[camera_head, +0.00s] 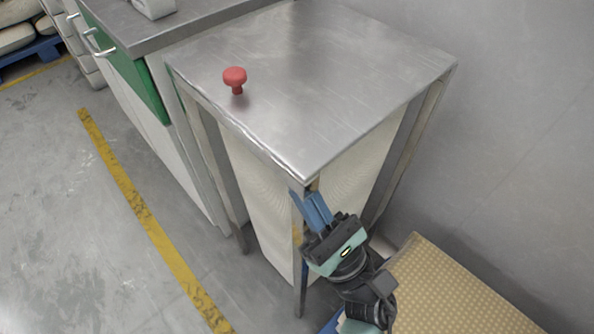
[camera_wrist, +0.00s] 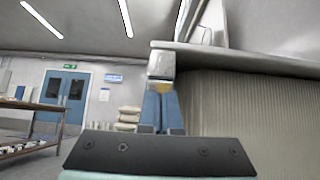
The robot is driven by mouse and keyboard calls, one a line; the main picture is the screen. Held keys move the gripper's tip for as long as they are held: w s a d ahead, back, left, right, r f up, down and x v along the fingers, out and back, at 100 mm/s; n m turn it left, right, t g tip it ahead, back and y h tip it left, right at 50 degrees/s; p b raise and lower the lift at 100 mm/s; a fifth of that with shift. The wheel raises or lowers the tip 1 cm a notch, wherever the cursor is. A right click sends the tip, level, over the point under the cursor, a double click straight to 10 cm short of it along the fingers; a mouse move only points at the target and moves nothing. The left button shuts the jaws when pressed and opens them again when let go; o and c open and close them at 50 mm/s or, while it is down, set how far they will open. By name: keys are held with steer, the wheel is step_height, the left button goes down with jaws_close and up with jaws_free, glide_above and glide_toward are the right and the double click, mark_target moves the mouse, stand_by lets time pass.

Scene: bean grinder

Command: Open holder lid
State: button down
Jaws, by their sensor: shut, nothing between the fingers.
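The holder lid (camera_head: 330,70) is a flat grey metal top with a red knob (camera_head: 235,77) near its left side. It lies level on a metal frame that stands around a pale ribbed holder body (camera_head: 262,195). My gripper (camera_head: 312,200) has blue fingers and is shut and empty. It points up at the lid's front corner, just below the edge, beside the frame leg. In the wrist view, my fingertips (camera_wrist: 162,90) overlap the corner post under the lid's edge (camera_wrist: 245,62). I cannot tell whether they touch it. The knob is out of the wrist view.
A counter with a green drawer (camera_head: 128,72) stands to the left of the holder. A grey wall is close on the right. A tan patterned box or sack (camera_head: 450,290) is at the lower right, near my arm. The floor with a yellow line (camera_head: 150,220) is clear at the left.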

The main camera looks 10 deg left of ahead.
stand_by(0.3)
steer(key=w+d+r+m+t+h+p, duration=0.1)
steer(key=w+r+m+t+h+p, duration=0.1)
steer(key=r+m+h+p, duration=0.55)
steer(key=w+d+r+m+t+h+p, duration=0.2)
steer(key=r+m+p, duration=0.2)
steer(key=r+p, duration=0.65)
steer(key=w+d+r+m+t+h+p, duration=0.1)
steer(key=w+r+m+t+h+p, duration=0.15)
steer(key=r+m+h+p, duration=0.5)
steer(key=w+d+r+m+g+p, duration=0.2)
steer(key=w+d+r+p, duration=0.4)
steer(key=p, duration=0.7)
steer(key=w+d+r+m+g+h+p, duration=0.1)
steer(key=w+d+r+m+p, duration=0.3)
steer(key=p, duration=1)
steer(key=shift+w+d+r+g, duration=0.35)
steer(key=shift+w+d+r, duration=0.85)
steer(key=shift+w+d, duration=1.5)
steer(key=shift+w+a, duration=0.6)
steer(key=shift+a, duration=0.1)
